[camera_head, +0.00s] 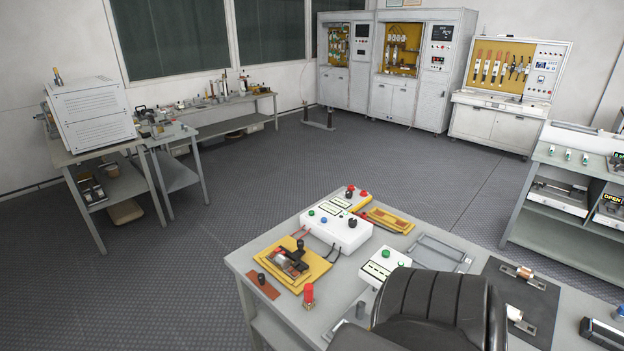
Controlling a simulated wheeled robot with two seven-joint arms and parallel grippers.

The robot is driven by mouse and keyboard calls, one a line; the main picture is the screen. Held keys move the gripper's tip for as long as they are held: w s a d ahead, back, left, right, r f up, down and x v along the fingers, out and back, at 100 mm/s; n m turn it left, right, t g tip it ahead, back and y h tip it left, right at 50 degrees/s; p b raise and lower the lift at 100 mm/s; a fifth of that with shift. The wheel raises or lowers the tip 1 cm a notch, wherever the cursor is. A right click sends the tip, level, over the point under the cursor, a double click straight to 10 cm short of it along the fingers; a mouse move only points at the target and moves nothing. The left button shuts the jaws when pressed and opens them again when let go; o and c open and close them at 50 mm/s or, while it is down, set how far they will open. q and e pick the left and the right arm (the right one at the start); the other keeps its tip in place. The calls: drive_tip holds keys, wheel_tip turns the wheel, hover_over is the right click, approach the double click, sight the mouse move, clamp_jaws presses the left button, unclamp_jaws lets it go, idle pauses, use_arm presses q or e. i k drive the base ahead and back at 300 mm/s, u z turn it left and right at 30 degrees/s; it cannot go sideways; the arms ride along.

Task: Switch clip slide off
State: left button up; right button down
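Near me stands a grey workbench (240,262) with several electrical devices. A yellow board (310,283) on its left part carries a dark block with a black lever or knob. A white box (337,232) with small displays and coloured buttons stands behind it. A smaller white box (386,265) with green and white buttons stands to the right. Neither gripper is in view.
A black ribbed shape (430,298) hides the bench's front middle; I cannot tell whether it is mine. A red-topped post (308,294) stands at the front left. A shelf unit (530,205) stands right, other benches at the back left. The floor between is clear.

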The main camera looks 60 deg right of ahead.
sight(302, 266)
drive_tip(key=i, duration=0.7)
drive_tip(key=z, duration=1.45)
drive_tip(key=k, duration=0.15)
drive_tip(key=z, duration=1)
